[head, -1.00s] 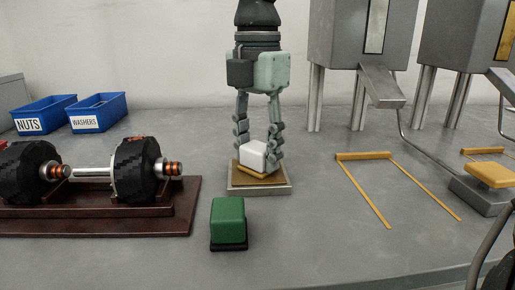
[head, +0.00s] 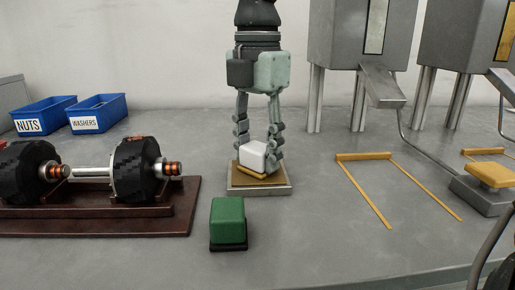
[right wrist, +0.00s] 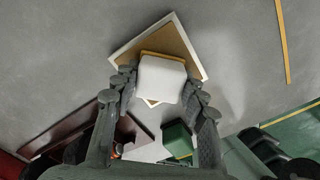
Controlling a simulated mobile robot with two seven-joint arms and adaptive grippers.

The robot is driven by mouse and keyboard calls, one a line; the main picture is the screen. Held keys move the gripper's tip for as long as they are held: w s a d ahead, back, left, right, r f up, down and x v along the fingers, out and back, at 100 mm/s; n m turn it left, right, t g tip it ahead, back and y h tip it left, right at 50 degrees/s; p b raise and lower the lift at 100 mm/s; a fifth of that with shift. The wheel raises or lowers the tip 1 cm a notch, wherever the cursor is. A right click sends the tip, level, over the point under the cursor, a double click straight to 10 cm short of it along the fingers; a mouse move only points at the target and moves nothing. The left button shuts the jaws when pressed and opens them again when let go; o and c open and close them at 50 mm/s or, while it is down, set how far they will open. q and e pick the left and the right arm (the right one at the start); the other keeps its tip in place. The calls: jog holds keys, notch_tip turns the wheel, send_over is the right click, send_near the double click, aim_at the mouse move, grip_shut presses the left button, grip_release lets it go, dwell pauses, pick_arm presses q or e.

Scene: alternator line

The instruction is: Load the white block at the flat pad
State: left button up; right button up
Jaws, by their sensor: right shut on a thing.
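The white block (head: 253,155) is between the fingers of my right gripper (head: 257,150), low over the flat pad (head: 238,190). The pad is a square plate with a brown top and a pale metal rim. A yellow edge shows under the block, and I cannot tell whether it touches the pad. In the right wrist view my right gripper (right wrist: 158,85) is shut on the white block (right wrist: 161,80), and the flat pad (right wrist: 130,50) lies beyond it, turned at an angle. My left gripper is not in view.
A green block (head: 228,220) stands in front of the pad. An alternator-like rotor on a dark red cradle (head: 100,222) lies to the left, with blue bins (head: 97,112) behind. Grey machines (head: 360,35) stand at the back right. A yellow-marked area (head: 385,185) is clear.

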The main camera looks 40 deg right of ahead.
aim_at(257, 146)
jog(key=shift+f, duration=0.1)
jog(key=shift+r+p, duration=2.2)
jog(key=shift+r, duration=1.4)
jog(key=shift+f, duration=0.1)
notch_tip(257, 146, down, 7)
jog(key=b, duration=0.4)
